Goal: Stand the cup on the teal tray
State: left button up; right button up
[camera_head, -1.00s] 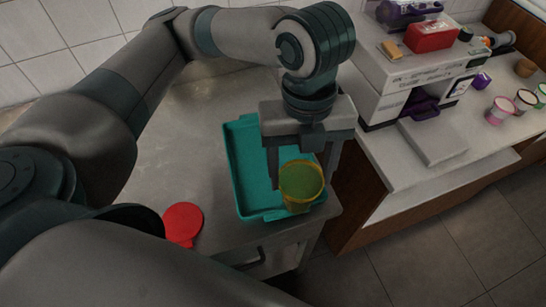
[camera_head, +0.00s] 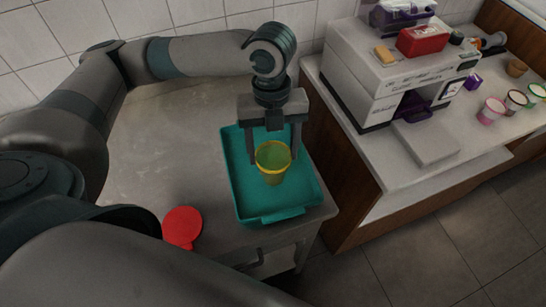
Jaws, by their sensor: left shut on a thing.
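The yellow-green cup (camera_head: 272,165) is upright between the fingers of my left gripper (camera_head: 275,150). The gripper points down and is shut on the cup. The teal tray (camera_head: 282,214) lies on the grey counter, below the cup, with its raised rim showing around it. The cup is over the tray's middle; I cannot tell whether its base touches the tray floor. My right gripper is not in view.
A red round object (camera_head: 182,224) lies on the counter left of the tray. A white machine (camera_head: 362,88) stands on the right-hand counter, with several small cups farther right.

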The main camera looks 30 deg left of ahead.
aim_at(273, 161)
pick_arm(q)
jog(key=shift+f, duration=0.35)
notch_tip(273, 161, down, 3)
jog(key=shift+r+p, duration=0.1)
jog(key=shift+p, duration=0.55)
jog(key=shift+f, duration=0.25)
jog(key=o, duration=1.3)
jog(key=shift+f, duration=0.15)
